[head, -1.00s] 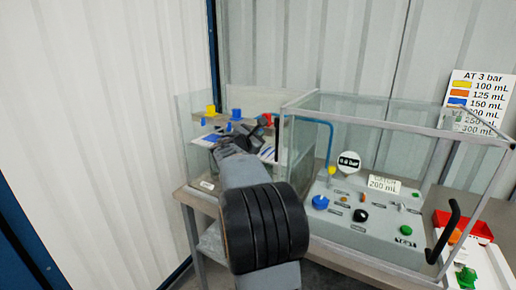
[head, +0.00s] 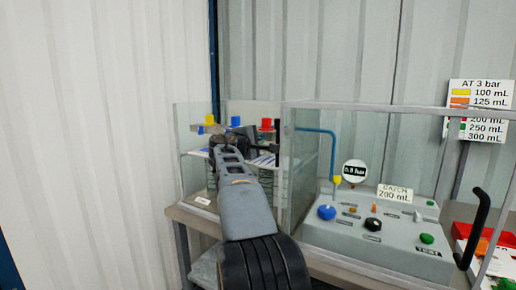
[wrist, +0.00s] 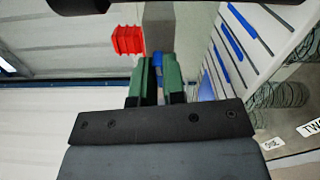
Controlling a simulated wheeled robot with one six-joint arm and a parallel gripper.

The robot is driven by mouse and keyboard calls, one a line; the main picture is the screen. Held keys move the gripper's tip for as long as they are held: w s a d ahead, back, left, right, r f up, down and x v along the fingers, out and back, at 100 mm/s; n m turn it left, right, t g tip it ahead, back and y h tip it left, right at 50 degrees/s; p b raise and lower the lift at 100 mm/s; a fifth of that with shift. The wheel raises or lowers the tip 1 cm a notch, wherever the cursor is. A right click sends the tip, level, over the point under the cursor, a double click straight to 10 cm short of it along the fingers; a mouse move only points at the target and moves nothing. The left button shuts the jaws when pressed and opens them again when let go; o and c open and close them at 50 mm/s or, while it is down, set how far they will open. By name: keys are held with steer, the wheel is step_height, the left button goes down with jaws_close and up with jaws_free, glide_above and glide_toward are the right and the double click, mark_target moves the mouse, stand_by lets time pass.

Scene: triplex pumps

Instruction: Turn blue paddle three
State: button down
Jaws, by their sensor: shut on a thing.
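My gripper (wrist: 157,88) shows in the wrist view as two green fingers shut on a blue paddle (wrist: 159,65), of which only a narrow part shows between them. I cannot read which number this paddle bears. In the head view my gripper (head: 226,142) is at the pump unit in the left glass case, below a blue cap (head: 235,121). It hides the paddles there. A yellow cap (head: 210,119) stands to the left and a red cap (head: 266,124) to the right. The red cap also shows left of the fingers in the wrist view (wrist: 128,40).
Glass walls (head: 190,125) stand close around my arm. To the right, a second glass case holds a grey panel (head: 330,236) with a blue knob (head: 326,212) and a gauge (head: 354,171). A black handle (head: 478,228) stands at its right.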

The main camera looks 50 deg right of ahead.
steer(key=shift+f+m+b, duration=0.15)
steer(key=shift+m+b, duration=0.5)
steer(key=shift+m, duration=0.15)
steer(key=c, duration=1.2)
jaws_free()
steer(key=shift+a, duration=0.1)
steer(key=b+v, duration=0.1)
steer(key=v, duration=1.2)
steer(key=shift+a+b, duration=0.35)
